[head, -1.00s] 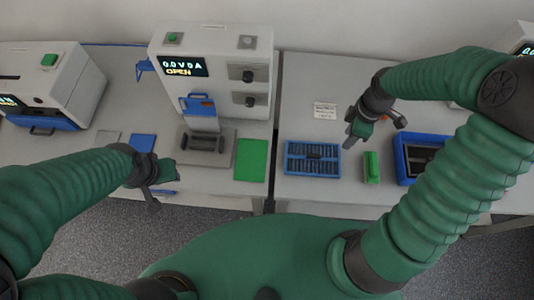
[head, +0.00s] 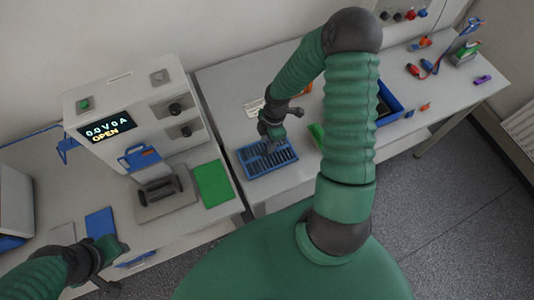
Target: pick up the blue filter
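The likely blue filter is a flat blue frame with dark slats (head: 250,173), lying on the right-hand table near its left edge. I cannot be sure, as a plain blue square (head: 100,222) also lies on the left table. My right gripper (head: 274,142) is pointed down over the far part of the slatted frame and hides some of it. I cannot tell whether it touches the frame, or whether its fingers are open. My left gripper (head: 112,268) is at the lower left, over the front edge of the left table, away from the frame. Its opening is unclear.
A white cycler (head: 135,115) reading "OPEN" stands on the left table beside a grey fixture (head: 166,208) and a green square (head: 213,184). Right of the frame are a green block (head: 316,135), partly behind my arm, and a blue bin (head: 391,101). A gap separates the tables.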

